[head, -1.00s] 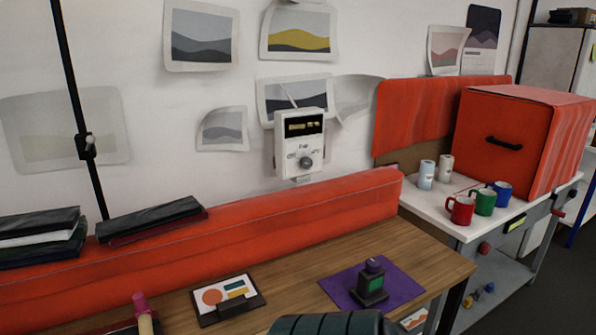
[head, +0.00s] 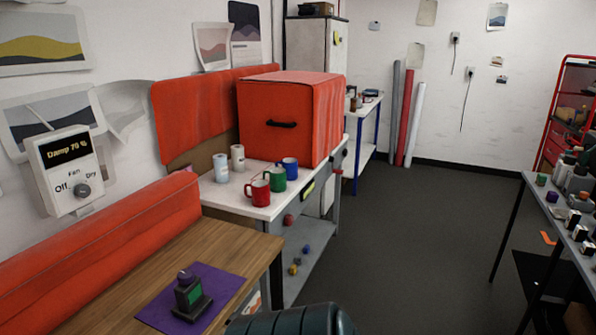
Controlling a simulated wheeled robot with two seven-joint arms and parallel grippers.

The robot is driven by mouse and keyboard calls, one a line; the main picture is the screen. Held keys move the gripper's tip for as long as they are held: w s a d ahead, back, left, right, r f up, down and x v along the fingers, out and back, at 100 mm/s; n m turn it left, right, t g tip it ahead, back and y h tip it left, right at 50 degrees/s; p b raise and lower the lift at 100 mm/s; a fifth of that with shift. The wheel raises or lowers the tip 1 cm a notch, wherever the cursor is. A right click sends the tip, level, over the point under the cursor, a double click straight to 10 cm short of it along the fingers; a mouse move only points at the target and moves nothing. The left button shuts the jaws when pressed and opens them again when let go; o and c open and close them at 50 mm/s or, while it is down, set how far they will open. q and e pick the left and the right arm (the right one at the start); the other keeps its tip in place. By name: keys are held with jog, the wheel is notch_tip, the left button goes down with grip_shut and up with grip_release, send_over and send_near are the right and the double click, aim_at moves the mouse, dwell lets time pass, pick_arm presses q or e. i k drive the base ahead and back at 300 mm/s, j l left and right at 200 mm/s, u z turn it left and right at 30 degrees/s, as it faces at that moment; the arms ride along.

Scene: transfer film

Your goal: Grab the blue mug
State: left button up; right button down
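The blue mug (head: 289,165) stands upright on the white-topped workbench (head: 228,203), at the end of a short row of mugs. A green mug (head: 275,179) is beside it on the left, and a red mug (head: 258,193) is nearer the front. Part of the blue mug's left side is close to the green mug's handle area; I cannot tell if they touch. Neither of my grippers shows in the head view.
A red box (head: 287,122) with a black handle stands behind the mugs. Two pale cylinders (head: 221,167) stand left of them. A wooden table (head: 133,274) with a purple mat (head: 223,287) is in front. Grey floor (head: 420,230) is open to the right.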

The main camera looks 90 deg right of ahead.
aim_at(291, 164)
jog(key=z, duration=2.75)
jog(key=i+l+u, duration=0.1)
jog(key=i+l, duration=0.2)
jog(key=i+l+u, duration=0.15)
jog(key=i+l, duration=0.2)
jog(key=i, duration=0.15)
jog(key=i+l+u, duration=0.1)
jog(key=i+l, duration=0.3)
jog(key=i+l+u, duration=0.15)
jog(key=i+l, duration=0.2)
jog(key=i+l+u, duration=0.1)
jog(key=i+l, duration=0.25)
jog(key=l, duration=0.15)
jog(key=i+l+u, duration=0.15)
jog(key=i+l, duration=0.2)
jog(key=l, duration=0.15)
jog(key=i+l+u, duration=0.1)
jog(key=i+l, duration=0.2)
jog(key=l, duration=0.2)
jog(key=i+l+u, duration=0.15)
jog(key=l, duration=0.4)
jog(key=i, duration=0.1)
